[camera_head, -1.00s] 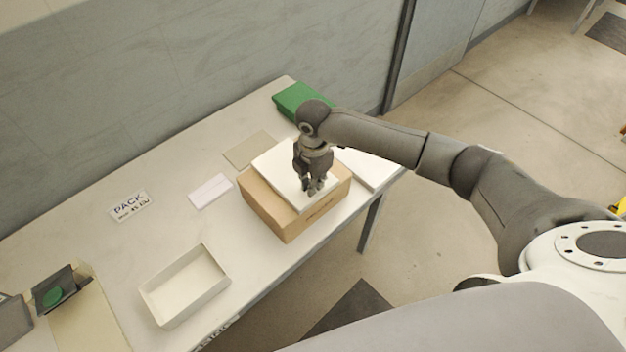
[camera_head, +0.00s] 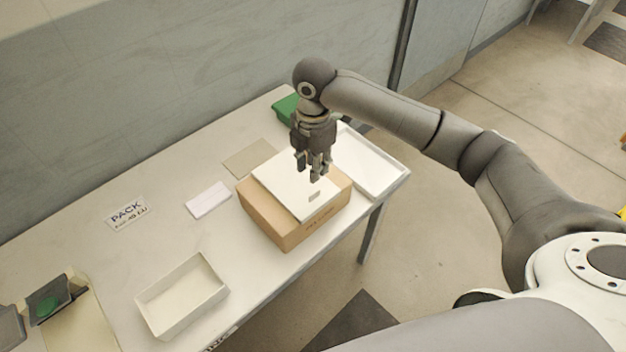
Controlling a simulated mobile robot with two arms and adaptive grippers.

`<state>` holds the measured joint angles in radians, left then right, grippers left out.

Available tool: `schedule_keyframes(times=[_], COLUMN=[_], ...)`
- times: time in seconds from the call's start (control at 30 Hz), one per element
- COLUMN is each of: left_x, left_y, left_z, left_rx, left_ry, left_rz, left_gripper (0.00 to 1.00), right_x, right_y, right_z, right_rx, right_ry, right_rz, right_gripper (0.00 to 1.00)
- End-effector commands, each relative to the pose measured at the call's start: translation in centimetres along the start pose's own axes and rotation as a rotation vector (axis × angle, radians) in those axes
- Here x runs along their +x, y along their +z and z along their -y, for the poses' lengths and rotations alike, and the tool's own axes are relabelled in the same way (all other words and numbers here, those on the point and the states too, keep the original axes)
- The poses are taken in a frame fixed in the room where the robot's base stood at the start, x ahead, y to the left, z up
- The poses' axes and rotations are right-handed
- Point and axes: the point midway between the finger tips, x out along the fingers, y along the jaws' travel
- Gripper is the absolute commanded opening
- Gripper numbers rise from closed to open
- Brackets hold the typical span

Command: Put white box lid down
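The white box lid (camera_head: 285,183) lies flat on top of the brown cardboard box (camera_head: 277,217), with a small grey mark near its front corner. My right gripper (camera_head: 317,173) points down over the lid's right part. It appears raised above the lid, with nothing visible between its fingers; its fingers look slightly apart. An open white box (camera_head: 182,297) without a lid stands at the table's front left.
A white tray (camera_head: 375,168) lies at the table's right end, with a green box (camera_head: 285,108) behind my arm. A white pad (camera_head: 208,200), a beige sheet (camera_head: 250,158) and a PACK label (camera_head: 127,213) lie on the table. The middle left of the table is clear.

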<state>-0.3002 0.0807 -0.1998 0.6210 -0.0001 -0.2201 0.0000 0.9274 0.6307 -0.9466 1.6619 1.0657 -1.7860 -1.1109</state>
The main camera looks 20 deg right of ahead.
Motion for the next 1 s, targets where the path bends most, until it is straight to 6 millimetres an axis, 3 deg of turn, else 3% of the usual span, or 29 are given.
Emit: schedule_keyframes(times=[0.23, 0.73, 0.87, 1.0], left_x=[0.4, 0.4, 0.4, 0.4], left_y=[0.0, 0.0, 0.0, 0.0], left_z=[-0.1, -0.1, -0.1, -0.1], left_rx=[-0.001, -0.001, 0.000, 0.000], left_ry=[0.001, 0.001, 0.001, 0.001], left_rz=[0.000, 0.000, 0.000, 0.000], left_gripper=[0.40, 0.40, 0.40, 0.40], right_x=[-2.5, -2.6, -2.0, 0.4], right_y=[0.0, 0.0, -0.7, -3.2], right_z=[0.0, 0.0, 0.2, 1.0], right_rx=[0.001, 0.001, 0.008, 0.056], right_ry=[0.000, -0.001, 0.002, 0.025], right_rz=[0.000, 0.000, -0.008, -0.038], right_gripper=[0.27, 0.27, 0.27, 0.27])
